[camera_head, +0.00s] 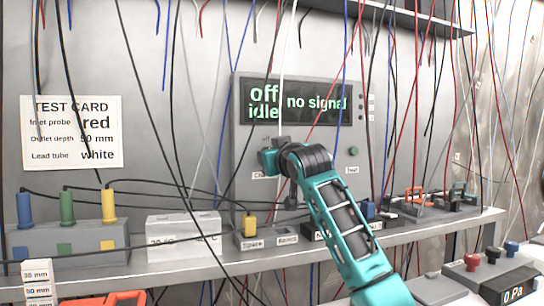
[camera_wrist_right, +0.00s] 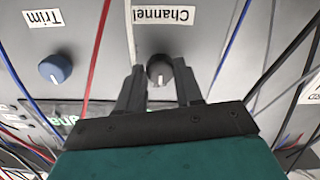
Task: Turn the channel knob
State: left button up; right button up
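The channel knob (camera_wrist_right: 160,68) is dark and round with a pale pointer line, beside an upside-down "Channel" label (camera_wrist_right: 163,15) in the right wrist view. My right gripper (camera_wrist_right: 159,68) has its two dark fingers apart, one on each side of the knob, with a small gap seeming to show at each side. In the head view my teal right arm reaches from the lower right to the grey panel (camera_head: 244,130), and its gripper and wrist hide the knob. The panel's display (camera_head: 297,103) reads "off", "idle" and "no signal". My left gripper is not in view.
A blue Trim knob (camera_wrist_right: 56,68) sits beside the channel knob. Many loose wires hang before the panel. A test card (camera_head: 70,132) is on the wall. The shelf holds colored plugs (camera_head: 67,207), a white box (camera_head: 184,234) and a yellow plug (camera_head: 249,226).

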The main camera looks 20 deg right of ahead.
jog(key=c, duration=0.5)
jog(key=shift+o, duration=0.2)
jog(key=m, duration=1.5)
jog(key=shift+a+r+m, duration=0.1)
jog(key=shift+r+m, duration=0.1)
jog(key=shift+m, duration=0.1)
dwell(0.3)
jog(key=o, duration=1)
jog(key=shift+f, duration=0.1)
